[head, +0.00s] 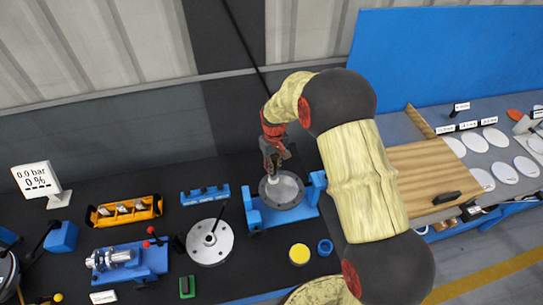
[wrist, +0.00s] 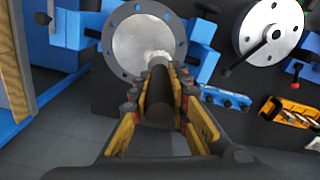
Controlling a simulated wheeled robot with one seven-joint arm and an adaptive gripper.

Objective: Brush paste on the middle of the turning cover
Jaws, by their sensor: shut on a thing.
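The round grey cover (head: 283,190) with a bolt-hole rim sits in a blue holder (head: 253,215) on the dark bench. It also shows in the wrist view (wrist: 140,40), upper middle. My gripper (head: 274,160) is over the cover's left part in the head view. In the wrist view my gripper (wrist: 160,92) is shut on a dark-handled brush (wrist: 158,95). The brush's pale tip (wrist: 159,58) reaches the lower part of the cover face in that view; whether it touches cannot be told. Whether the cover is turning cannot be told.
A second flanged disc (head: 210,241) with a rod stands left of the holder. An orange tray (head: 124,209), a blue rack (head: 205,194) and a yellow-topped tin (head: 299,254) are nearby. A wooden board (head: 415,175) lies to the right.

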